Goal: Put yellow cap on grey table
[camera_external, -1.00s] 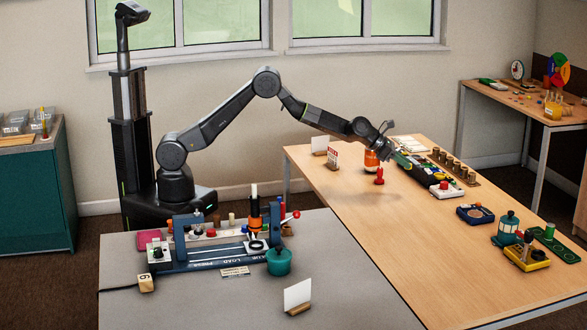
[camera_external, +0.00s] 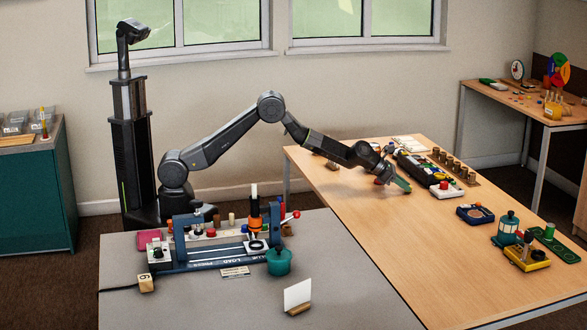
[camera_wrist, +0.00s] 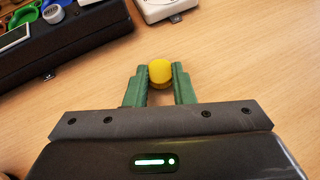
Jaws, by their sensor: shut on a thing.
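The yellow cap (camera_wrist: 160,72) sits between the two green fingertips of my gripper (camera_wrist: 160,82) in the wrist view, and the fingers are shut on it. In the external view my gripper (camera_external: 402,185) is low over the wooden table, and the cap is hidden there. I cannot tell whether the cap touches the wood. The grey table (camera_external: 345,265) is at the front left, well away from my gripper.
A blue press fixture (camera_external: 215,262), a teal pot (camera_external: 279,262) and a white card (camera_external: 298,294) stand on the grey table. On the wooden table (camera_external: 400,250), a black case (camera_wrist: 60,45) and a white box (camera_wrist: 165,8) lie near my gripper.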

